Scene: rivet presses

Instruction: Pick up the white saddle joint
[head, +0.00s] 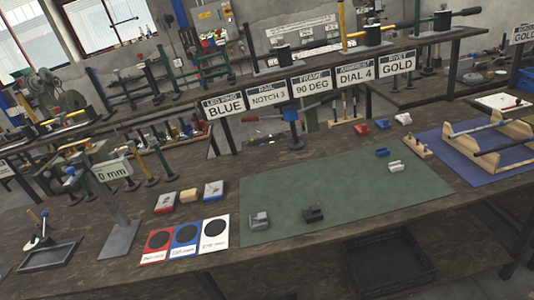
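A small white joint piece (396,166) lies on the right part of the green mat (325,190), just below a blue piece (382,152). Another white piece (403,119) lies farther back, beyond the mat. At this size I cannot tell which of the two is the saddle joint. A light grey piece (259,221) and a dark piece (313,214) sit near the mat's front edge. My gripper is not in view.
Red, blue and white cards (185,239) lie left of the mat, with small boxes (189,196) behind. A 0 mm sign stand (121,235) rises at left. A wooden frame (490,140) sits on a blue mat at right. The green mat's middle is clear.

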